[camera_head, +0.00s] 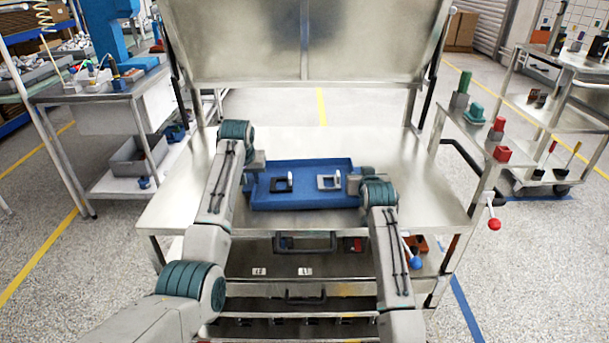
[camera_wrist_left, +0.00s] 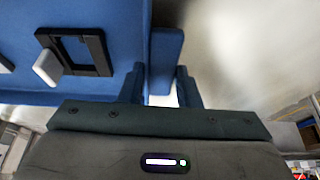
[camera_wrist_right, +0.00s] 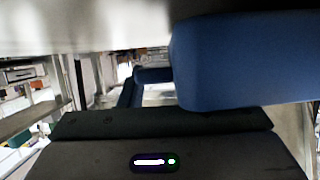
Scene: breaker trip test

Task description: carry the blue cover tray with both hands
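The blue cover tray (camera_head: 305,201) sits on or just over the metal cart top, between my two grippers. In it lie a black frame-shaped cover (camera_head: 282,185) and a grey one (camera_head: 328,183). My left gripper (camera_head: 257,165) is at the tray's left end. In the left wrist view, a blue tab of the tray (camera_wrist_left: 166,60) shows between its fingers (camera_wrist_left: 161,85); firm contact is unclear. My right gripper (camera_head: 357,180) is at the tray's right end. In the right wrist view, a large blue part (camera_wrist_right: 245,60) hides much of its fingers, so its grip cannot be told.
The metal cart top (camera_head: 420,190) is bare around the tray. A raised metal panel (camera_head: 300,40) stands behind it. A side shelf at right holds a red block (camera_head: 501,154) and green pieces (camera_head: 474,113). A workbench (camera_head: 110,90) stands at left.

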